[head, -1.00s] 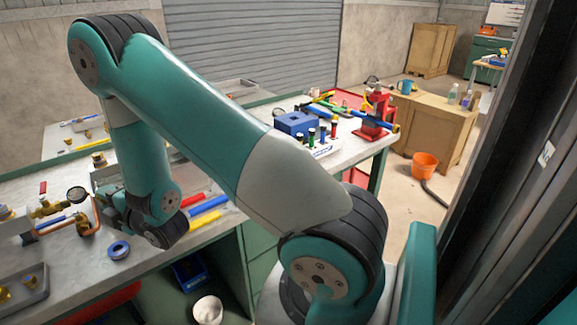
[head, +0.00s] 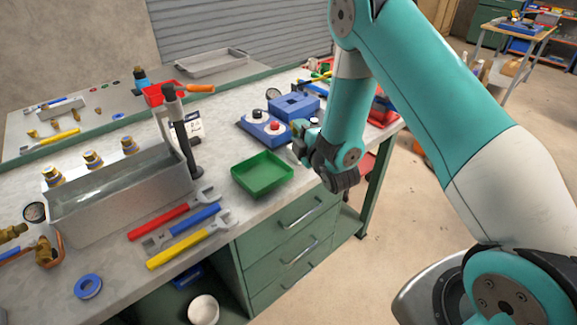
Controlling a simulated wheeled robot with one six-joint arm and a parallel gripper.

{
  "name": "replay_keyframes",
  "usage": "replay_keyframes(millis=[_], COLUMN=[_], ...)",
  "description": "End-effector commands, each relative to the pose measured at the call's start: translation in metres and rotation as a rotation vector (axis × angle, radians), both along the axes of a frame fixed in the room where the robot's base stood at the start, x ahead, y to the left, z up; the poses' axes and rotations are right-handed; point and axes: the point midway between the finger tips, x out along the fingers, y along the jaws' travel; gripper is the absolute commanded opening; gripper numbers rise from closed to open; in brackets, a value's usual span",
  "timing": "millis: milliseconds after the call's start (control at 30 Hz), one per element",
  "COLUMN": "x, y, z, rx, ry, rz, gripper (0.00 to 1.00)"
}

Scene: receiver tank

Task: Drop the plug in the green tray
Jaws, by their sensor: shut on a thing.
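The green tray (head: 262,176) is a shallow, empty rectangular box on the grey workbench, near its front edge. My gripper (head: 304,150) is just right of the tray and a little above bench height, behind my wrist. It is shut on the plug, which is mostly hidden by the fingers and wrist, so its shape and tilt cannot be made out. The gripper is beside the tray, not over its middle.
Red, blue and yellow wrenches (head: 188,240) lie front left.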

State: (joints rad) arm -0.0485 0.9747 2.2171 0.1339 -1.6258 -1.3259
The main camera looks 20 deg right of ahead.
Motion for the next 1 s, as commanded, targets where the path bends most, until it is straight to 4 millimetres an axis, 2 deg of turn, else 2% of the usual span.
replay_keyframes(millis=[33, 200, 400, 667, 1000], x=[0.006, 0.024, 0.030, 0.031, 0.031], y=[0.012, 0.047, 0.075, 0.079, 0.078], z=[0.008, 0.003, -0.004, -0.023, -0.063], rx=[-0.002, -0.004, -0.002, 0.000, 0.000], ry=[0.001, -0.001, 0.003, 0.005, 0.004], rz=[0.038, 0.159, 0.247, 0.261, 0.259], gripper=[0.00, 0.00, 0.00, 0.00, 0.00])
